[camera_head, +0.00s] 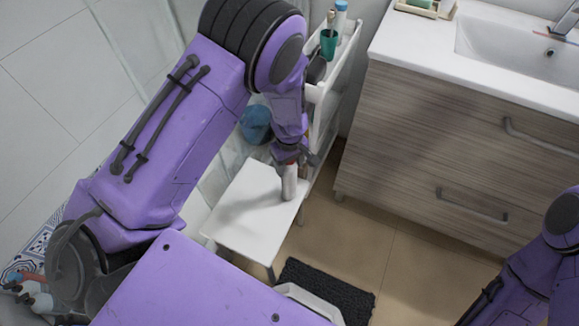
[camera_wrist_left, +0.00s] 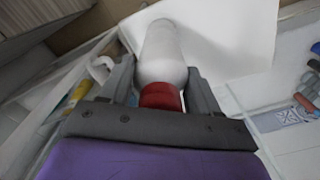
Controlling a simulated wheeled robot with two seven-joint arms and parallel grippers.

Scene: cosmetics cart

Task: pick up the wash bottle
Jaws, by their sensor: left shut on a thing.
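The wash bottle (camera_head: 289,186) is a white cylinder, hanging down from my left gripper (camera_head: 289,163) over the white stool top (camera_head: 240,213). In the left wrist view the bottle (camera_wrist_left: 164,52) has a white body and a red cap or neck (camera_wrist_left: 160,95) close to the palm. The fingers of my left gripper (camera_wrist_left: 163,88) are shut on it, one on each side. I cannot tell whether the bottle's base touches the stool. My right gripper is out of view; only part of the right arm shows at lower right.
A white cart (camera_head: 334,75) with a green cup (camera_head: 328,43) stands behind the gripper. A blue bin (camera_head: 256,124) is beyond the stool. A wooden sink cabinet (camera_head: 450,140) fills the right. A dark mat (camera_head: 330,290) lies on the floor.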

